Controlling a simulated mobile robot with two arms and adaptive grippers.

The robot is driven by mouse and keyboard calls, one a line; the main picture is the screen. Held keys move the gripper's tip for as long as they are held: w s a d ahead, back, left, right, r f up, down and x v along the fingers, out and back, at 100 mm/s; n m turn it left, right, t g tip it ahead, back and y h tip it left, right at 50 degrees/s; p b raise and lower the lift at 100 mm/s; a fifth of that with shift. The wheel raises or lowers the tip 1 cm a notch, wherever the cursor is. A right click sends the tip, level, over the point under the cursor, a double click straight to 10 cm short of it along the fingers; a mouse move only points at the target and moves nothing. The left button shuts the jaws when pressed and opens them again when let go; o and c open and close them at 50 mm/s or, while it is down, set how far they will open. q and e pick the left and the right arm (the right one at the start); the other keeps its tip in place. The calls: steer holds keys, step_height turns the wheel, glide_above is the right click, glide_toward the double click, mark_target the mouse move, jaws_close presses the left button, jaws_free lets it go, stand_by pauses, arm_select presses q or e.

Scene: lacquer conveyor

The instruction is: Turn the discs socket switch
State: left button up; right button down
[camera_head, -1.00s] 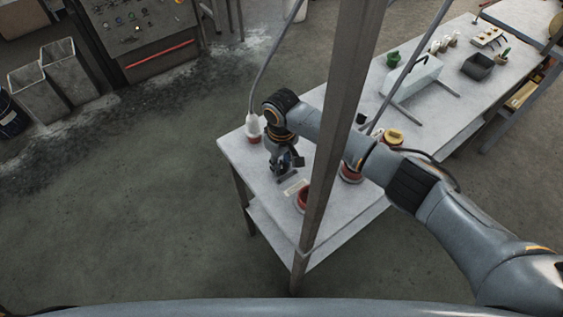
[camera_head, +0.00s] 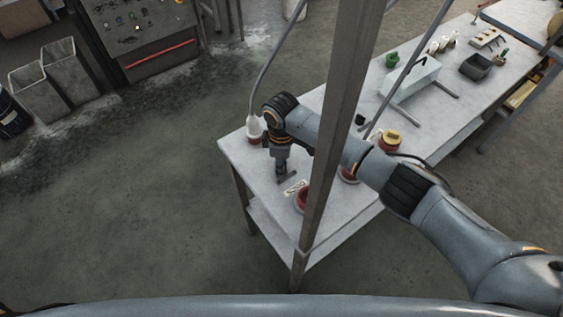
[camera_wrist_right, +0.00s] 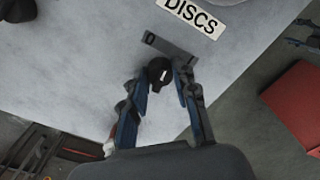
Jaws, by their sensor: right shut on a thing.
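The discs socket switch has a black round knob with a white mark (camera_wrist_right: 160,73) and a dark grey plate marked 0 (camera_wrist_right: 170,44). It sits on the table beside a white label reading DISCS (camera_wrist_right: 193,14). My right gripper (camera_wrist_right: 166,68) points down at the switch, its fingers shut on the knob from both sides. In the head view my right gripper (camera_head: 281,174) is low over the table by the plate (camera_head: 290,178), and the label (camera_head: 295,188) lies just beside it. The knob is hidden there. My left gripper is not in view.
A metal post (camera_head: 335,130) crosses the head view.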

steer(key=shift+n, duration=2.2)
steer(key=c, duration=1)
jaws_free()
steer(key=shift+c, duration=0.2)
steer(key=shift+r, duration=0.15)
step_height(320, 180, up, 12)
steer(key=shift+f, duration=0.2)
